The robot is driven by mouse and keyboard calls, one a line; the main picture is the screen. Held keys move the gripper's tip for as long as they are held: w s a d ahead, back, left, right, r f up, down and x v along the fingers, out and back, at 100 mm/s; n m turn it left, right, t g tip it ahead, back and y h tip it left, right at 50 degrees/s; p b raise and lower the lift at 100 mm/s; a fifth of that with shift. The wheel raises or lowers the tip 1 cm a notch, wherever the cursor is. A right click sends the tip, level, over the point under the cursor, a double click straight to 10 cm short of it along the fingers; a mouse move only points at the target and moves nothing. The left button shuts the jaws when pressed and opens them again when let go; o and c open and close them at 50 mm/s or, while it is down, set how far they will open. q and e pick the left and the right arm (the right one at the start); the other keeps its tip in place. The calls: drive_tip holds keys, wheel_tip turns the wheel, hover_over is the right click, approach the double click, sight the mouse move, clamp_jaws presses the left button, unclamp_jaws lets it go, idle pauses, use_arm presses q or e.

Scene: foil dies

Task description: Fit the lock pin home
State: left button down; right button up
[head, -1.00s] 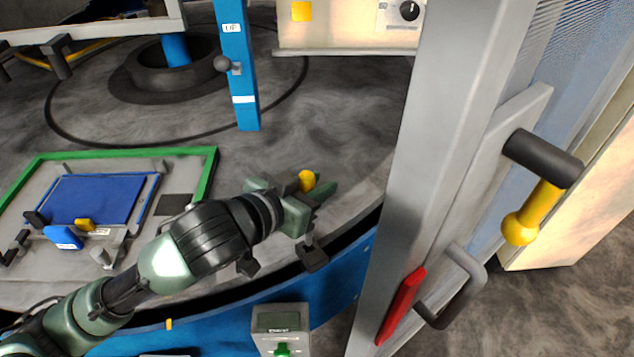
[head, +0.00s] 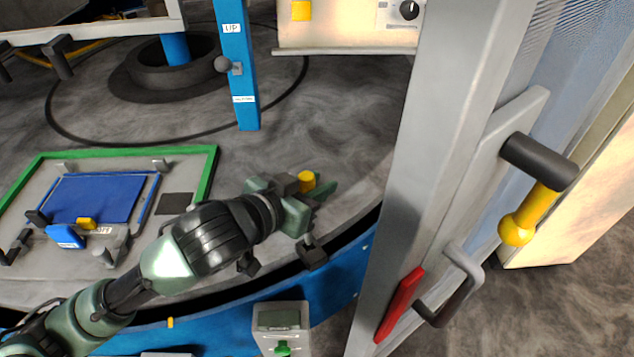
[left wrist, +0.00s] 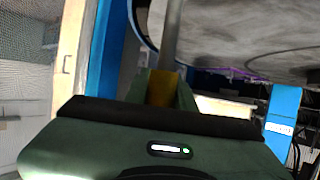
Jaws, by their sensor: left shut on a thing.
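My left gripper (head: 312,200) is shut on a yellow-ended piece, which I take to be the lock pin (head: 306,181). Its yellow end stands up between the fingers in the head view. In the left wrist view the yellow part (left wrist: 160,90) sits between the green fingers, and a grey rod (left wrist: 172,35) extends beyond it. The gripper is above the grey round table, near its front edge. Where the pin fits cannot be told from these views. My right gripper is not in view.
A green-edged frame (head: 210,172) with a blue plate (head: 95,198) lies on the table at left. A blue post (head: 238,80) marked "UP" stands behind the gripper. A grey door post (head: 425,160) with a red piece (head: 399,305) rises close on the right.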

use_arm(q)
drive_tip(key=shift+r+p, duration=0.1)
drive_tip(key=shift+p, duration=0.6)
idle(0.6)
idle(0.4)
drive_tip(key=shift+f+b, duration=0.3)
drive_tip(key=shift+f, duration=0.15)
drive_tip(key=shift+f+b, duration=3.75)
drive_tip(key=shift+f, duration=2.95)
drive_tip(key=c, duration=1.1)
unclamp_jaws()
drive_tip(key=shift+r, duration=0.1)
